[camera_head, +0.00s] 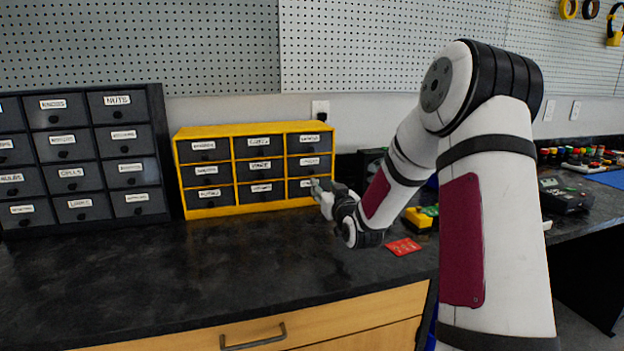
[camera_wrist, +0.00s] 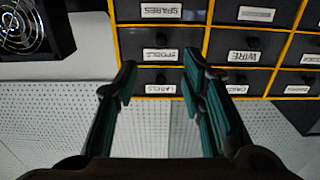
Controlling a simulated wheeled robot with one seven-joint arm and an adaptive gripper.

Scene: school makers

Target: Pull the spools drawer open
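The spools drawer (camera_head: 309,165) is a dark drawer with a white label in the right column, middle row, of a yellow-framed cabinet (camera_head: 234,129). It looks shut. In the wrist view, which is upside down, its SPOOLS label (camera_wrist: 157,55) reads between the LABELS drawer (camera_wrist: 158,89) and the SPARES drawer (camera_wrist: 161,11). My gripper (camera_head: 322,190) is in front of the cabinet's lower right part. In the wrist view my gripper (camera_wrist: 158,70) is open, with its two fingers apart and nothing held between them. I cannot tell whether a fingertip touches the cabinet.
A grey drawer unit (camera_head: 78,155) stands to the left. A red card (camera_head: 403,246) and a yellow-and-black item (camera_head: 420,217) lie on the black worktop (camera_head: 190,275) to the right. A dark fan box (camera_wrist: 30,30) is beside the cabinet. The worktop's front left is clear.

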